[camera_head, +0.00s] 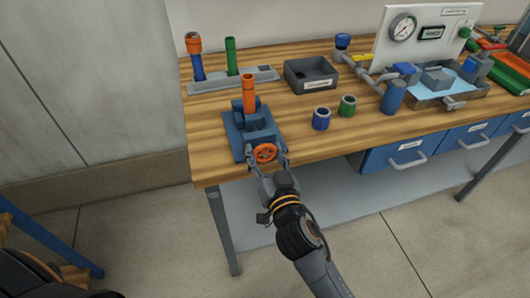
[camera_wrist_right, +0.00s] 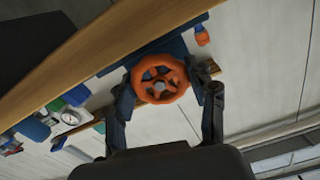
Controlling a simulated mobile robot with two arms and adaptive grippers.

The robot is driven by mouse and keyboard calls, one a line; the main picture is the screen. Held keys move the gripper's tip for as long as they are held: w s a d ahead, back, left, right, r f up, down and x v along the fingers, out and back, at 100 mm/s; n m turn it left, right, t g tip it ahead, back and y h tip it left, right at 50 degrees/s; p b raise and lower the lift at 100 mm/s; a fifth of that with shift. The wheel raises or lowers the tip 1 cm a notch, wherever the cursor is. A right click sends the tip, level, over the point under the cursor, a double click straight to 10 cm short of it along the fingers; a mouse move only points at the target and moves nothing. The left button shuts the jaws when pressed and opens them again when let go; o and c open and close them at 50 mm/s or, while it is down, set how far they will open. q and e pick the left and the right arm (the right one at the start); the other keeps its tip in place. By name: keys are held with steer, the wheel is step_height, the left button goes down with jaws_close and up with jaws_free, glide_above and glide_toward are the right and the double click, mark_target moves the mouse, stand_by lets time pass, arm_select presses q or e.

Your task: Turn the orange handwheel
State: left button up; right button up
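The orange handwheel (camera_head: 265,152) is on the front of a blue vise-like fixture (camera_head: 247,128) at the workbench's front left. An orange upright piece (camera_head: 249,94) stands in the fixture. My right gripper (camera_head: 268,160) is at the handwheel, with its fingers spread to either side of the rim. In the right wrist view the handwheel (camera_wrist_right: 160,79) sits between the two open fingertips (camera_wrist_right: 163,86). The fingers look close to the rim; I cannot tell whether they touch it. My left gripper is not in view.
A gauge panel (camera_head: 425,32) and piping stand at the right. Floor in front of the bench is clear.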

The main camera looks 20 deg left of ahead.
steer(key=shift+c, duration=0.9)
